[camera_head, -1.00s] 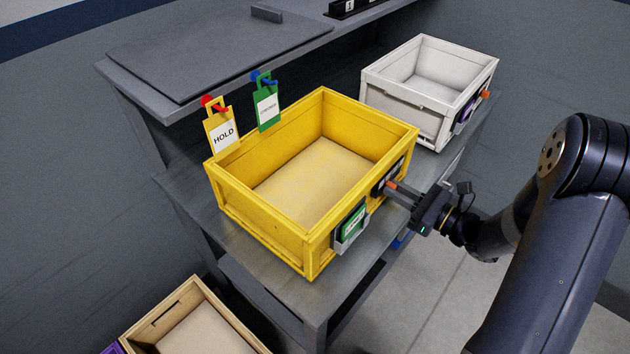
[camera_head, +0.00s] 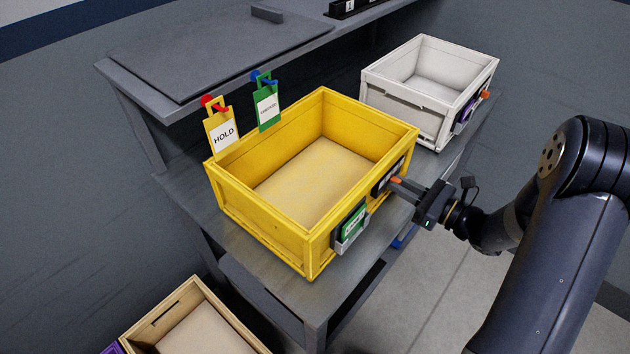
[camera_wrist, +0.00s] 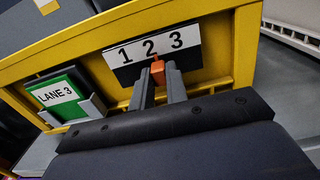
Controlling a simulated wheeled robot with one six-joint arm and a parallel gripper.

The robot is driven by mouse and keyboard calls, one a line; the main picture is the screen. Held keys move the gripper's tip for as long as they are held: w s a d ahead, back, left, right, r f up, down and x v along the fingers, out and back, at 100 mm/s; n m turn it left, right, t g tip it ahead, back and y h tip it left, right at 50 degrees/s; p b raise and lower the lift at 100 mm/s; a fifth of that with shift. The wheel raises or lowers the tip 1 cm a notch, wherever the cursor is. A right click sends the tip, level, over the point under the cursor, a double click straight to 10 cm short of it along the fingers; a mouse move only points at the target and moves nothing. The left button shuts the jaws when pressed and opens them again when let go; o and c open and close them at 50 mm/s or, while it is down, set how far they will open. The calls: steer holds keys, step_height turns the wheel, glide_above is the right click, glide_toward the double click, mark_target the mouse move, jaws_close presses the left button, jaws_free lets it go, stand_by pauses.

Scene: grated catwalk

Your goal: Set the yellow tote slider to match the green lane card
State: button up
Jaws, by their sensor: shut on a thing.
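The yellow tote (camera_head: 268,225) stands on the grey shelf. Its front face carries a green lane card (camera_wrist: 70,82) reading LANE 3 in a grey holder, also visible in the head view (camera_head: 351,224). Right of the card is the slider panel (camera_wrist: 118,74), numbered 1, 2, 3. The orange slider knob (camera_wrist: 158,70) sits below the 2. My gripper (camera_head: 398,184) is shut on this knob, with one grey finger on each side of it in the wrist view (camera_wrist: 159,78). The fingers hide part of the slot.
A white tote (camera_head: 400,105) with its own orange knob stands behind to the right. A yellow HOLD tag (camera_head: 220,143) and a green tag (camera_head: 267,106) hang from the upper shelf edge. A wooden crate (camera_head: 160,325) is at lower left. Open floor lies right of the shelf.

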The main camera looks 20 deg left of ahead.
steer(key=shift+w+d, duration=0.25)
steer(key=shift+w, duration=0.4)
steer(key=shift+w+d, duration=0.2)
steer(key=shift+w, duration=0.4)
stand_by(0.5)
steer(key=o, duration=0.6)
steer(key=shift+c, duration=0.2)
steer(key=v, duration=0.7)
steer(key=shift+b, duration=0.3)
steer(key=shift+x, duration=3.5)
steer(key=shift+s, duration=0.1)
